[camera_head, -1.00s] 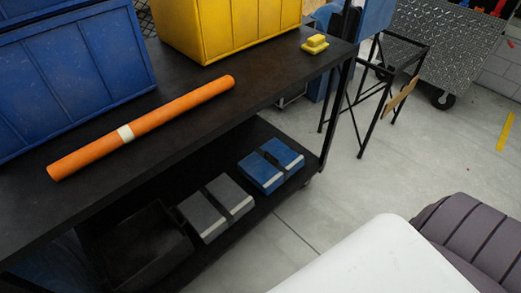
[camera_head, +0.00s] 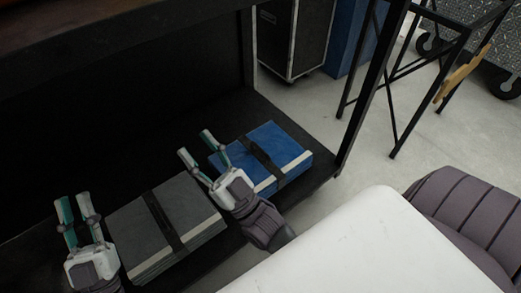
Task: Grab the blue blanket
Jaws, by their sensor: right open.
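The blue blanket (camera_head: 285,142) lies folded on the lower shelf, with a black strap around it and a pale stripe along its front edge. My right gripper (camera_head: 195,144) is open and empty at the blanket's left side. Its right finger overlaps the blanket's left edge in the picture; I cannot tell whether they touch. My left gripper (camera_head: 75,198) is open and empty further left, beside the left side of a grey blanket.
The folded grey blanket (camera_head: 140,232), with a black strap, lies on the black shelf (camera_head: 318,180) between my grippers. A table leg (camera_head: 375,80) stands right of the blue blanket. A black case (camera_head: 290,40) is behind.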

